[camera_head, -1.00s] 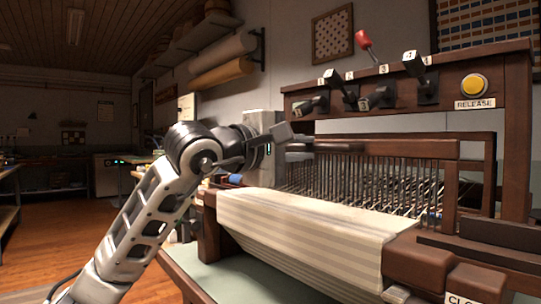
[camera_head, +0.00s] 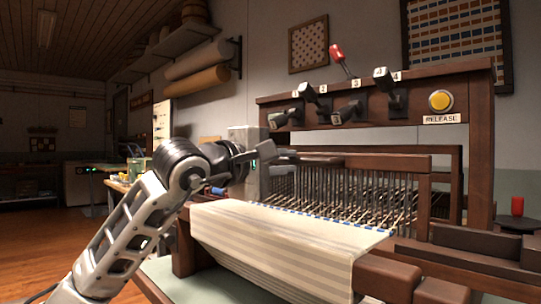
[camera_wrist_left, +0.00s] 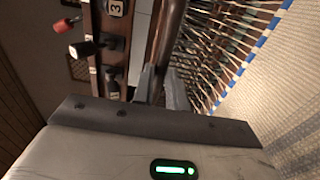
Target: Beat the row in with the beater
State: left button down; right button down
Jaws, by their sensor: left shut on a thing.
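The loom's beater (camera_head: 335,160) is a dark wooden bar above upright reed wires. My left gripper (camera_head: 285,156) is shut on the left end of this bar. In the left wrist view, the fingers (camera_wrist_left: 162,88) close around the brown bar (camera_wrist_left: 170,30). The woven striped cream cloth (camera_head: 285,235) lies in front of the beater. A blue and white row (camera_head: 320,215) runs along the cloth's far edge, and it also shows in the left wrist view (camera_wrist_left: 248,62). The beater stands apart from this row, with bare warp threads between. My right gripper is not in view.
Several numbered levers (camera_head: 345,113) and a yellow release button (camera_head: 440,100) sit on the loom's upper beam (camera_head: 470,90), above the beater. A dark wooden block (camera_head: 388,277) stands at the front right. A red cylinder (camera_head: 517,206) stands at far right.

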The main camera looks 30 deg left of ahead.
pick_arm(q)
jog(key=p+x, duration=0.2)
jog(key=x, duration=0.3)
jog(key=shift+w+r, duration=0.1)
jog(key=shift+r, duration=0.05)
jog(key=shift+w+d+p, duration=0.25)
jog(key=shift+w+p, duration=0.1)
jog(key=shift+w, duration=0.3)
jog(key=c, duration=1)
grip_release()
jog(key=shift+f+b+v, duration=0.2)
jog(key=shift+b+v, duration=0.55)
jog(key=shift+v, duration=0.4)
jog(key=shift+b+v, duration=1.1)
jog(key=shift+v, duration=1.3)
jog(key=shift+s+a, duration=0.15)
jog(key=shift+s, duration=0.3)
